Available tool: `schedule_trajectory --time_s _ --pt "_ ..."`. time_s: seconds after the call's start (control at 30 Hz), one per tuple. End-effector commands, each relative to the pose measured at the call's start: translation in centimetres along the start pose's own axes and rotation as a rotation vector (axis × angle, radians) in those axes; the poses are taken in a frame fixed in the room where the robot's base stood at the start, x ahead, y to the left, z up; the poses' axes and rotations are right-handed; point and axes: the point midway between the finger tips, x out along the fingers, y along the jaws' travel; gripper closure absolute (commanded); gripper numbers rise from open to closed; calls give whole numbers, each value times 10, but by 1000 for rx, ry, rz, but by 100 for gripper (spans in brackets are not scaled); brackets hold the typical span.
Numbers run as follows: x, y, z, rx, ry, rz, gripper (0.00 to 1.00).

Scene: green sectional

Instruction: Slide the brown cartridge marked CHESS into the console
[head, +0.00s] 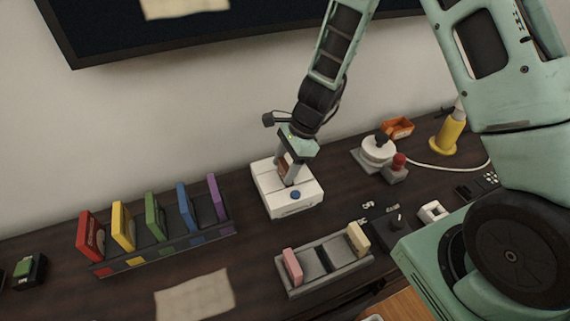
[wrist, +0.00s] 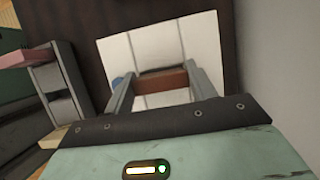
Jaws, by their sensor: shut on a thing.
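The console (head: 290,202) is a white box with a blue button on the dark shelf, below my gripper in the head view. My gripper (head: 287,178) points down over its top. The brown cartridge (wrist: 160,81) sits between the two fingers in the wrist view, and my gripper (wrist: 160,84) is shut on it. The white console top (wrist: 145,45) lies right behind the cartridge, with a dark slot line along its edge. The cartridge's lower edge is hard to see, so I cannot tell how deep it is in the slot. Its marking is not readable.
A rack (head: 165,250) left of the console holds red, yellow, green, blue and purple cartridges. A smaller grey rack (head: 325,270) in front holds a pink and a cream one. A white round device (head: 377,152) and a yellow stand (head: 447,137) are at the right.

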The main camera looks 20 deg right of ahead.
Motion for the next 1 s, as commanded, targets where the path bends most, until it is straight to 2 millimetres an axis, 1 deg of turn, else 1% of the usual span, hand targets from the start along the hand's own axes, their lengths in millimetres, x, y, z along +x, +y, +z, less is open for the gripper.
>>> schedule_trajectory --time_s 0.03,0.07,0.1,0.13,0.17,0.43,0.57,0.67,0.77,1.0 --pt "2 0 -1 0 0 0 66" --pt "2 0 -1 0 0 0 41" --pt "1 0 0 0 0 0 30" --pt "1 0 0 0 0 0 22" --pt "1 0 0 0 0 0 19" --pt "0 0 0 0 0 -1 19" --pt "-9 -1 0 -2 0 -3 19" --pt "-25 -2 0 -2 1 -6 19" --pt "-47 -2 0 -3 1 -6 19" --pt "-104 -1 1 -2 0 -6 19"
